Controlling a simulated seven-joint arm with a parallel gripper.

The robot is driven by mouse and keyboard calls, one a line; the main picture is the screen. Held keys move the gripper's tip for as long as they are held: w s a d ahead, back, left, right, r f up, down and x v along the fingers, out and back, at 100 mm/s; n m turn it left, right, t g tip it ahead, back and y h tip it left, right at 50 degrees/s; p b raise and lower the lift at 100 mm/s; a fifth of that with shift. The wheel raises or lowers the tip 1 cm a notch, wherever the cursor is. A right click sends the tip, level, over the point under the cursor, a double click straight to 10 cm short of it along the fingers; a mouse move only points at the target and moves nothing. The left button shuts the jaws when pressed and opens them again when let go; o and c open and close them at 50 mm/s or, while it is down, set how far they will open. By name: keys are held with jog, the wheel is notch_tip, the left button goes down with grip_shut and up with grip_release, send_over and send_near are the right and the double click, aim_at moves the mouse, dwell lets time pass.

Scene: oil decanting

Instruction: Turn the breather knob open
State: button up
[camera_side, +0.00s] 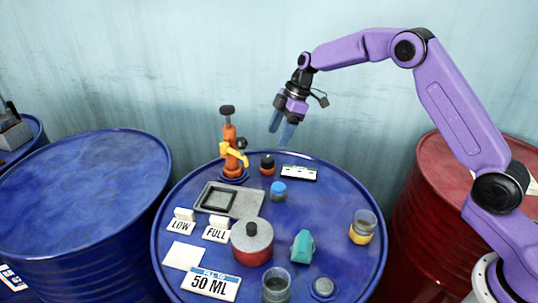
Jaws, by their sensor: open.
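My gripper (281,128) hangs in the air above the back of the blue drum (350,262), its two grey-blue fingers apart and empty. Below and slightly left of it, a small black knob with an orange-red base (267,164) stands on the drum top; it looks like the breather knob, but its turn position is too small to tell. The gripper is apart from it. An orange pump (230,143) with a black top and a yellow tap (234,153) stands left of the knob.
A black-and-white level (299,173) lies right of the knob, a blue-capped jar (278,191) in front. A grey tray (245,205), LOW and FULL cards, a red pot (252,253), a teal block (302,246) and glasses (361,235) fill the front. Another blue drum (75,185) stands left.

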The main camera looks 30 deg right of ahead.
aim_at(268, 158)
jog(key=x, duration=0.8)
jog(key=shift+f, duration=0.25)
jog(key=shift+c, duration=0.3)
jog(key=c, duration=1)
